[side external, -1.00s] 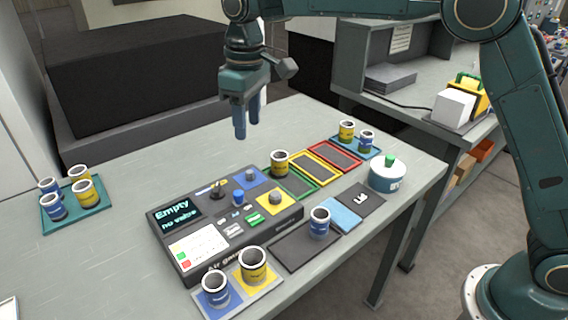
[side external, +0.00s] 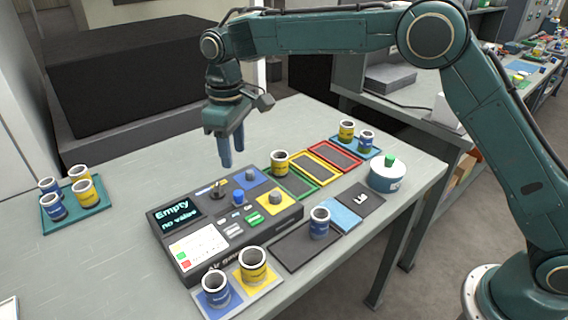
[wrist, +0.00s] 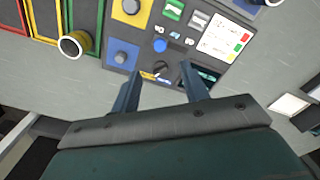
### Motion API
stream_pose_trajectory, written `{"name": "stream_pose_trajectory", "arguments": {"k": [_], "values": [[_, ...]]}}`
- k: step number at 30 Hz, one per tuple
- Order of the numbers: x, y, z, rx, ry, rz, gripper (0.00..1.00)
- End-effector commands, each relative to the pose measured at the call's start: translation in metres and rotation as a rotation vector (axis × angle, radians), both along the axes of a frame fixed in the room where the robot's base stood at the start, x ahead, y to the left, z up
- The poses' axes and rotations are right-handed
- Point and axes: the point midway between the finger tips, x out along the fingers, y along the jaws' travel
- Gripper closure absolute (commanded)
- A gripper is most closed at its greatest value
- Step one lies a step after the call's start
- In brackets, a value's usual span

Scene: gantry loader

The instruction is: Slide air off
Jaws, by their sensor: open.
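The dark air gauge panel (side external: 206,259) sits on the table, its screen (side external: 174,212) reading "Empty no value". A black knob or slider (side external: 217,190) with a yellow-and-white mark stands at its back edge, beside a blue button (side external: 238,196). In the wrist view the black control (wrist: 161,68) appears between my fingertips, with the blue button (wrist: 159,45) beyond it. I cannot tell its exact setting. My gripper (side external: 225,164) is open and empty, pointing down above the panel's back edge, apart from the control; its two fingers also show in the wrist view (wrist: 160,75).
Blue and yellow pads with grey knobs (side external: 275,197) are on the panel. A yellow cup (side external: 279,162) stands just right of it, and two cups (side external: 252,264) stand in front. A teal tray of cups (side external: 75,203) is at left. Table behind the panel is clear.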

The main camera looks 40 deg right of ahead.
Motion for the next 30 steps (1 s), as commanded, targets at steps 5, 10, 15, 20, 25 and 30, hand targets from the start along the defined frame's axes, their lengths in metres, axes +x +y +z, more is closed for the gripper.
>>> {"name": "stream_pose_trajectory", "arguments": {"k": [5,10,15,20,25,30], "values": [[-0.001,0.0,-0.028,-0.001,0.004,0.0,0.55],[-0.001,0.0,-0.055,-0.002,0.005,0.0,0.55],[-0.001,0.0,-0.079,-0.001,0.004,0.0,0.55],[0.0,0.0,-0.096,-0.001,0.002,0.0,0.55],[0.0,0.0,-0.105,-0.001,0.002,0.0,0.55],[0.0,0.0,-0.107,0.0,0.0,0.0,0.55]]}}
